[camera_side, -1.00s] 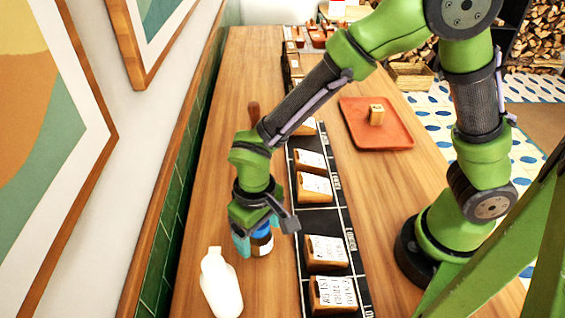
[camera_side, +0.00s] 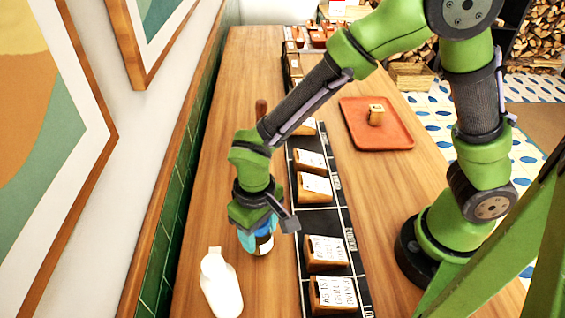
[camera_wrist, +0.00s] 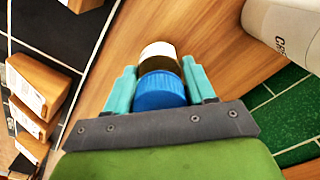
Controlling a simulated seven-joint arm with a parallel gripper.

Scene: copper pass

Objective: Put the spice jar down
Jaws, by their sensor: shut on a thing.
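A white bottle (camera_side: 221,284) stands close by on the left front; it also shows in the wrist view (camera_wrist: 290,27). A black strip (camera_side: 318,222) with several wooden card blocks runs along the right. A red tray (camera_side: 385,138) holds a small block. Green tiles edge the left wall.

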